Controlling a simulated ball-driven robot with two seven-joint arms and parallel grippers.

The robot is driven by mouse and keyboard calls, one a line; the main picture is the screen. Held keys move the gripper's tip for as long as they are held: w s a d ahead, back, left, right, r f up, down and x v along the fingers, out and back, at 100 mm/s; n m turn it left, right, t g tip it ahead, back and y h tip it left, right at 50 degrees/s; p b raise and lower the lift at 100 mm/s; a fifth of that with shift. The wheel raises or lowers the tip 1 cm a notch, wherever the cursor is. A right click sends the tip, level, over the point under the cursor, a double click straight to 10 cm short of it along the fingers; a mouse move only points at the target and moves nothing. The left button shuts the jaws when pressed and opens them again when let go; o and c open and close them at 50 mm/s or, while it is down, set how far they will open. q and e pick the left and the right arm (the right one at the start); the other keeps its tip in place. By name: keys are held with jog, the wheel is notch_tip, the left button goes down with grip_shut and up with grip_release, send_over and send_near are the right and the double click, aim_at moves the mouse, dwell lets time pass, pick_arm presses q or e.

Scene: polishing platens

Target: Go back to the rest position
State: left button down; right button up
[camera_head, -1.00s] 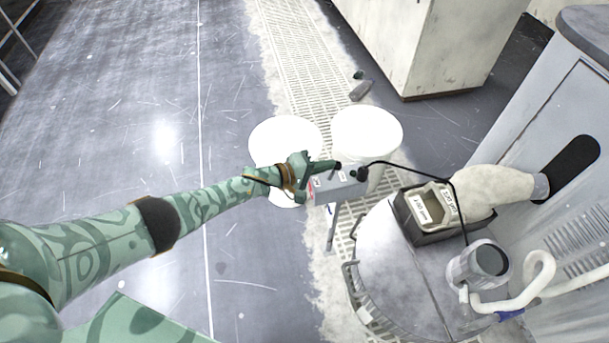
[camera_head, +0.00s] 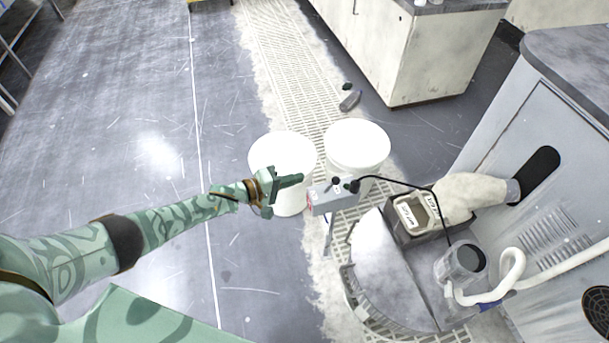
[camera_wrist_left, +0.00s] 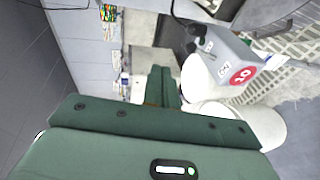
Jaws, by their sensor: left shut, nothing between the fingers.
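My left gripper (camera_head: 288,181) is at the end of the green patterned arm that comes in from the left. It is shut and empty. In the head view it hangs in front of the left white bucket and just left of a grey control box (camera_head: 333,197) with a black cable. In the left wrist view the dark green fingers (camera_wrist_left: 162,88) are together, and the grey box (camera_wrist_left: 225,58) with a red round mark is to their right, apart from them. My right gripper is not in view.
Two white buckets (camera_head: 268,152) (camera_head: 357,139) stand by the floor grating (camera_head: 285,65). At the right are a round platen (camera_head: 385,285), a dark bin (camera_head: 403,232), a clear cup (camera_head: 452,265) with a white hose and a grey cabinet (camera_head: 520,120). The floor at left is open.

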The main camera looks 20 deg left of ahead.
pick_arm(q)
jog(key=shift+s+a+r, duration=0.4)
jog(key=shift+s+r, duration=0.1)
jog(key=a+f+m+y, duration=0.6)
jog(key=a+f+m, duration=0.1)
jog(key=m, duration=0.2)
jog(key=s+a+f+m+g+y, duration=0.2)
jog(key=s+a+f+m+y, duration=0.15)
jog(key=s+f, duration=0.75)
jog(key=s+f+m+g+y, duration=0.1)
jog(key=s+f+g, duration=0.3)
jog(key=s, duration=0.6)
jog(key=s+f+m+g, duration=0.1)
jog(key=s+f, duration=0.4)
jog(key=s, duration=0.6)
jog(key=s+d+f+n+g, duration=0.1)
jog(key=s+d+g, duration=0.1)
jog(key=s, duration=0.9)
jog(key=s+d+f+n+g, duration=0.1)
jog(key=s+d, duration=0.1)
jog(key=s, duration=0.9)
jog(key=shift+s+d+g, duration=0.3)
jog(key=shift+d+g, duration=0.05)
jog(key=shift+g, duration=0.05)
